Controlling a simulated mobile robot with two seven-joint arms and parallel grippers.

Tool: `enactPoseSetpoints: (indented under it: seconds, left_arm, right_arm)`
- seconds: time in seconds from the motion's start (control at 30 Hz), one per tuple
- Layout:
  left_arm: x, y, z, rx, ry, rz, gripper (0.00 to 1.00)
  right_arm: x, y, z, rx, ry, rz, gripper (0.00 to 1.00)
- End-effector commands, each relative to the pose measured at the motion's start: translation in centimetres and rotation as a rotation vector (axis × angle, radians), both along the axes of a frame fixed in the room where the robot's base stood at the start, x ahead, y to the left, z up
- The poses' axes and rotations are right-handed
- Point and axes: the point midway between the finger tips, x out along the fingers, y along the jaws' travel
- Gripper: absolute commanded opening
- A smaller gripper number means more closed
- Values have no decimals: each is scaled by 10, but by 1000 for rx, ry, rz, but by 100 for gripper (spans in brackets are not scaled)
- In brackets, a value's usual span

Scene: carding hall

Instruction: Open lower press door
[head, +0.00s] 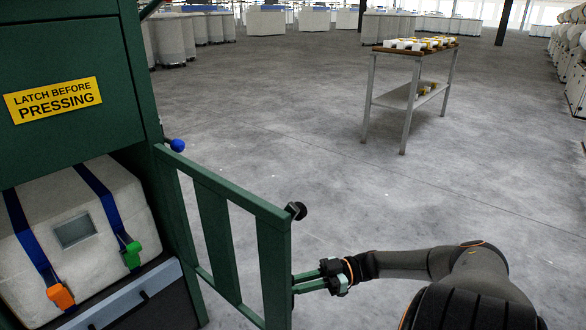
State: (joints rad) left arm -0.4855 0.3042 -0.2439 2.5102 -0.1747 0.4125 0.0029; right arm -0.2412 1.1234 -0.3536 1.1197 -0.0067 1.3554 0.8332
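The green press (65,50) stands at the left with a yellow "LATCH BEFORE PRESSING" sign (53,100). Its lower door (215,222), a green barred frame, stands swung out from the press opening. A black knob (296,210) sits at the top of the door's free edge, and a blue-tipped latch lever (176,145) is on the press post. My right gripper (296,281) is at the door's free edge, below the knob. Its two fingers look apart, and their tips are partly hidden at the edge; I cannot tell whether they touch it. My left gripper is out of view.
A white bale (72,208) with blue straps, one orange buckle (60,296) and one green buckle (131,254) fills the press opening. A table (408,52) with white and yellow items stands farther back. The grey floor beyond the door is clear.

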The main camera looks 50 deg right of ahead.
Motion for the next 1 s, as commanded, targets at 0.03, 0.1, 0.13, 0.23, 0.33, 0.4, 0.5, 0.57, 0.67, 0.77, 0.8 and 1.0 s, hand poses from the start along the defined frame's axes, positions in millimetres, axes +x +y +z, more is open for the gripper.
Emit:
enactPoseSetpoints:
  seconds: [0.03,0.1,0.13,0.23,0.33,0.4,0.5,0.57,0.67,0.77,0.8,1.0]
  left_arm:
    - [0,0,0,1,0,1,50]
    - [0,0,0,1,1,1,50]
    - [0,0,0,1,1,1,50]
    - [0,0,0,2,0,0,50]
    - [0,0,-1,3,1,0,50]
    - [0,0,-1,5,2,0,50]
    - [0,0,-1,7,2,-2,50]
    - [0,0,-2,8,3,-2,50]
    - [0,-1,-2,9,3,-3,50]
    - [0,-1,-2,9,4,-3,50]
    - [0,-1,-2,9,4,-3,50]
    - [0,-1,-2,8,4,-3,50]
  right_arm:
    - [2,-1,0,-1,-2,-8,0]
    - [2,-1,0,-1,-2,-9,0]
    - [2,-1,0,-1,-2,-9,0]
    - [3,-1,0,-1,-2,-9,0]
    - [3,-2,1,-1,-2,-9,0]
    - [3,-2,1,-2,-2,-9,0]
    - [3,-1,1,-2,-2,-9,24]
    - [3,-1,1,-2,-2,-8,31]
    - [2,-1,1,-1,-2,-6,42]
    - [2,-1,1,-1,-2,-5,47]
    - [1,-1,1,-1,-1,-4,47]
    - [0,-3,0,-1,-1,-3,47]
